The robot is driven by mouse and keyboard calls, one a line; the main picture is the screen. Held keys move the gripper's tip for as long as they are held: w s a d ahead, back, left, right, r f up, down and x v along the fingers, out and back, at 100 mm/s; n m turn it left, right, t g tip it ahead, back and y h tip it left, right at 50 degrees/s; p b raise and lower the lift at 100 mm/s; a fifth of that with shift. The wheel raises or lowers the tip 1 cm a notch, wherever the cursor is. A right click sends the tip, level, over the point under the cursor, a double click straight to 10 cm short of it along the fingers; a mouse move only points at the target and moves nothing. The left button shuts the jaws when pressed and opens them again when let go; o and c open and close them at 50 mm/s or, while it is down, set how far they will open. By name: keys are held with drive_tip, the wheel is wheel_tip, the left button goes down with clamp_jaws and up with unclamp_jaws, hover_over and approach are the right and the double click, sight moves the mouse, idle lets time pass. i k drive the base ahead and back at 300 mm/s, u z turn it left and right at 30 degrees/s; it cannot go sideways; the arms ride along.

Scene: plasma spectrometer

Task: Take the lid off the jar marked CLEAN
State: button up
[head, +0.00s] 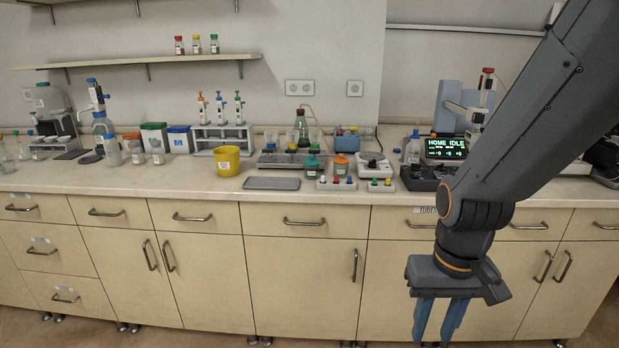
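Small lidded jars stand on the bench. No marking CLEAN is legible on any of them, so I cannot tell which jar bears it. Near the middle are a jar with a teal lid (312,164) and, right of it, one with an orange lid (341,164). Farther left are a jar with an orange-brown lid (135,149) and a jar with a pale lid (156,151). All these lids look on. My gripper (434,335) points down in front of the cabinet doors, below the bench top and right of the jars. Its blue fingers are apart with nothing between them.
The bench top (230,187) is crowded at the back. A yellow bucket (228,162), a grey tray (271,183) and small racks with coloured caps (336,184) stand near the front. An instrument screen (446,148) reads HOME IDLE. A shelf (140,61) hangs above.

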sight(311, 161)
drive_tip(key=u, duration=0.9)
drive_tip(key=i, duration=0.65)
drive_tip(key=z, duration=0.55)
drive_tip(key=i, duration=0.55)
drive_tip(key=z, duration=0.7)
